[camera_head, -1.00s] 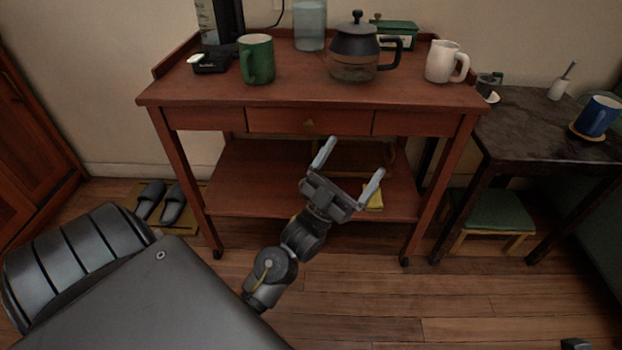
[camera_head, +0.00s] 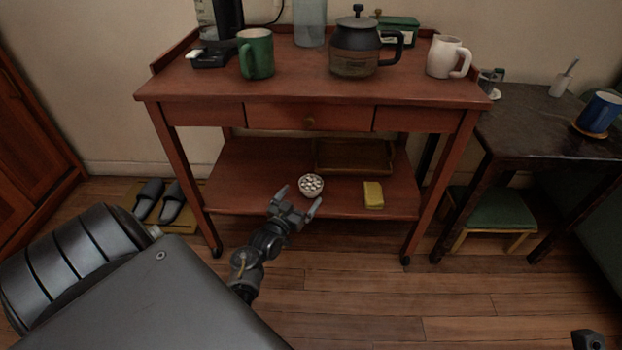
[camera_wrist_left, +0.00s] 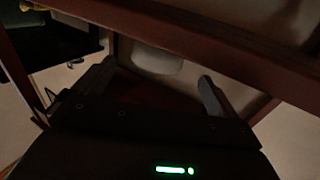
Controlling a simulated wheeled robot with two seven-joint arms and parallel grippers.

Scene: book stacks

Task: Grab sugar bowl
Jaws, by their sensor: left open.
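The sugar bowl (camera_head: 311,193), small and pale with white lumps inside, stands upright on the lower shelf (camera_head: 250,175) of the red-brown cart, near its front edge. My left gripper (camera_head: 298,199) is open and empty, just in front of and slightly left of the bowl, fingers pointing toward it. They look apart. In the left wrist view both fingers of the gripper (camera_wrist_left: 153,84) are spread, with a pale rounded shape, likely the bowl (camera_wrist_left: 157,60), beyond them.
A yellow sponge (camera_head: 373,195) lies right of the bowl and a brown tray (camera_head: 353,156) behind it. The cart's top (camera_head: 300,91) overhangs the shelf and carries a green mug (camera_head: 256,54), a coffee pot (camera_head: 354,50) and a white mug (camera_head: 447,58). Legs flank the shelf.

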